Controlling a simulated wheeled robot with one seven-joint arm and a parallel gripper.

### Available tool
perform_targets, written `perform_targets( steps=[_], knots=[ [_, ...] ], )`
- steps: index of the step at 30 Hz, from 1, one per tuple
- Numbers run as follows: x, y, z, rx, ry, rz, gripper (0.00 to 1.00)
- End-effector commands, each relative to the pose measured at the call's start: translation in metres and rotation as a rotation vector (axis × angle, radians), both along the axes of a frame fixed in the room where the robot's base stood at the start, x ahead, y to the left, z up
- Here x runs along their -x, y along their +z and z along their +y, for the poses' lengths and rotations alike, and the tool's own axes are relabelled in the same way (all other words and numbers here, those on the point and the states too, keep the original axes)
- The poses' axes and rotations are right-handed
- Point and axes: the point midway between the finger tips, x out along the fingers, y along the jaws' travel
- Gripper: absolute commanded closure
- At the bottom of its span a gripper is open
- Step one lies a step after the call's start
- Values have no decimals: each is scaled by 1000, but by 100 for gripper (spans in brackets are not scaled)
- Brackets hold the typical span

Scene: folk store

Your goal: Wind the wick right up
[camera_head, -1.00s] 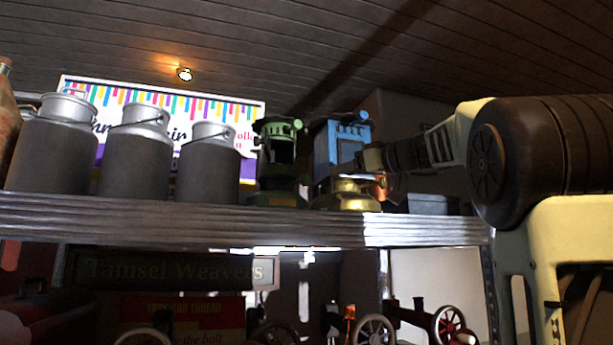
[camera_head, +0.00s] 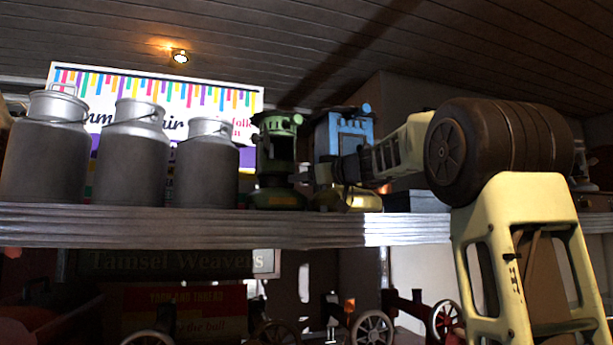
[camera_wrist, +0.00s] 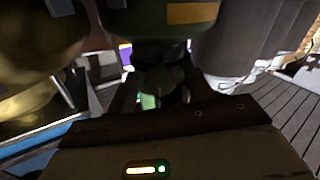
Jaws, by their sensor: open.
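A green lantern (camera_head: 278,192) stands upright on the shelf, between the grey cans and a blue lantern (camera_head: 343,135). My gripper (camera_head: 298,177) is at the right side of the green lantern's middle, level with the gap above its base. In the wrist view the green lantern's body (camera_wrist: 150,22) fills the top middle. My open gripper (camera_wrist: 160,95) has its fingers either side of a small dim green part there. I cannot tell whether they touch it. The wick and its winder cannot be made out.
Several grey cans (camera_head: 130,160) stand to the left on the shelf (camera_head: 180,225). A brass-coloured lamp base (camera_head: 358,199) sits close to the right, beneath my wrist. A colourful banner (camera_head: 205,95) is behind. Spoked wheels (camera_head: 372,328) stand below the shelf.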

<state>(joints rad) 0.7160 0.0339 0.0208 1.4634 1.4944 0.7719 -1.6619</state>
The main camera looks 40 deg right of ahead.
Motion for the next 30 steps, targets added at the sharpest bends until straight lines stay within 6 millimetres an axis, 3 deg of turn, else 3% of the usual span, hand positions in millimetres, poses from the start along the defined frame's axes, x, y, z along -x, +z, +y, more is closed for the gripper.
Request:
perform_targets(
  steps=[2,3,7,8,20,30],
  knots=[
    [0,0,0,0,0,0,49],
    [0,0,0,0,0,0,54],
    [0,0,0,0,0,0,90],
    [0,0,0,0,0,0,94],
    [1,-2,0,-55,-1,4,93],
    [1,-4,0,-303,0,20,93]
  ],
)
